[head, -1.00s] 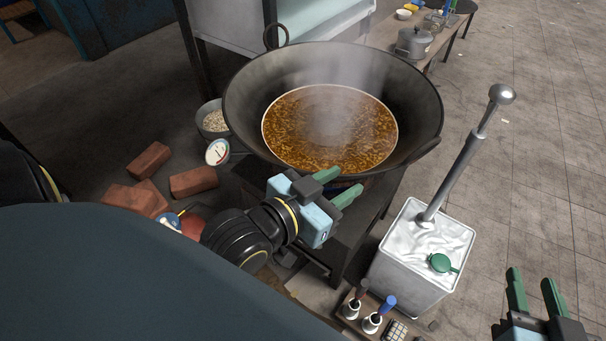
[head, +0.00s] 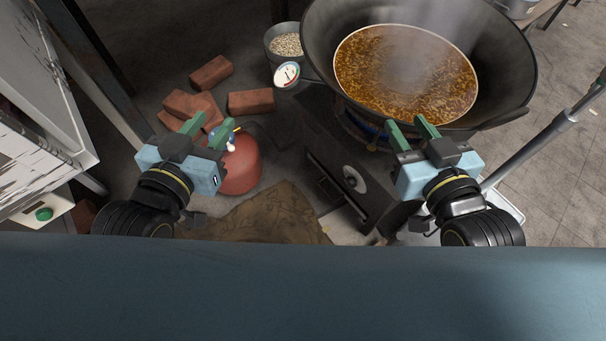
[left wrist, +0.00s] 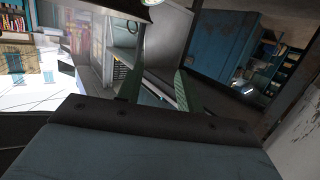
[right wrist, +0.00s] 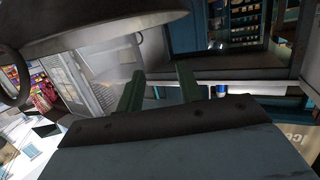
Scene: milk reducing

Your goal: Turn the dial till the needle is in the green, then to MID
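The dial (head: 354,178) is a round pale disc on the front of the dark stove box (head: 335,150), below the wok. A small round gauge (head: 287,74) with a white face stands left of the wok; it has a dark needle, too small to read against any green band. My left gripper (head: 208,128) is open and empty, above the red gas cylinder (head: 241,170) and left of the dial. My right gripper (head: 411,132) is open and empty, in front of the wok and right of the dial. Neither touches the dial.
The wok (head: 515,75) holds steaming brown liquid. Bricks (head: 250,102) and a grain bucket (head: 275,46) lie to its left. A brown cloth (head: 270,217) covers the floor in front. A metal pump tube (head: 530,150) rises at right. A white cabinet (head: 40,110) stands at far left.

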